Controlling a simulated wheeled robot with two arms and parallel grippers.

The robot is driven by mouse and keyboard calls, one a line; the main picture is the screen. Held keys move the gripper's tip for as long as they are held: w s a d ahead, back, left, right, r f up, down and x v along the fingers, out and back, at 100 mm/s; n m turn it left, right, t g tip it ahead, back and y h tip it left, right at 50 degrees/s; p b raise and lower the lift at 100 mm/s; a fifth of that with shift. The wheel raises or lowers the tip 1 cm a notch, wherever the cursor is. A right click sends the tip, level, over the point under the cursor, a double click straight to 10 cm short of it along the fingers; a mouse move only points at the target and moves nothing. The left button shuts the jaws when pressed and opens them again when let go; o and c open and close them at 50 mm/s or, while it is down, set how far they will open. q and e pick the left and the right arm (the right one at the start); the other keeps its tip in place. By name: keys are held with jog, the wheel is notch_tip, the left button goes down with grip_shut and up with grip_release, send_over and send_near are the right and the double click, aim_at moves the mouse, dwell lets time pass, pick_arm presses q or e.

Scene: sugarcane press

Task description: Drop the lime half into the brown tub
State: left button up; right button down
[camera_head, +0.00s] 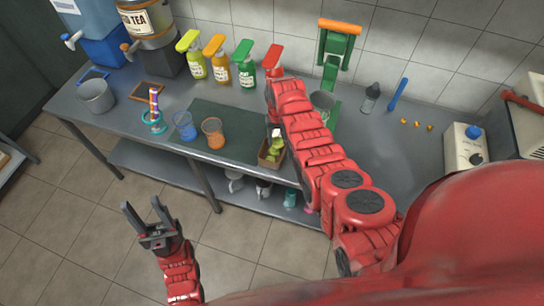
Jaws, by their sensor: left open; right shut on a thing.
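The brown tub (263,163) stands at the front edge of the counter, on the dark mat, with green lime pieces (273,150) in it. My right gripper (275,127) points down over the tub, partly hidden by my red arm. It is shut on a small pale and green piece, the lime half (276,134), just above the tub. Whether the piece touches the limes below is too small to tell. My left gripper (147,219) is open and empty, over the floor in front of the counter.
An orange-rimmed cup (213,133) and a blue cup (185,126) stand left of the tub. Pump bottles (216,62) line the wall. A green press (335,55) stands behind my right arm. The dark mat (235,120) has free room.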

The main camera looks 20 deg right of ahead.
notch_tip(320, 180, down, 4)
jog(key=shift+a+r+b, duration=0.15)
jog(key=shift+r+b, duration=0.1)
jog(key=shift+b, duration=0.8)
jog(key=shift+c, duration=0.8)
grip_release()
jog(key=shift+r, duration=0.15)
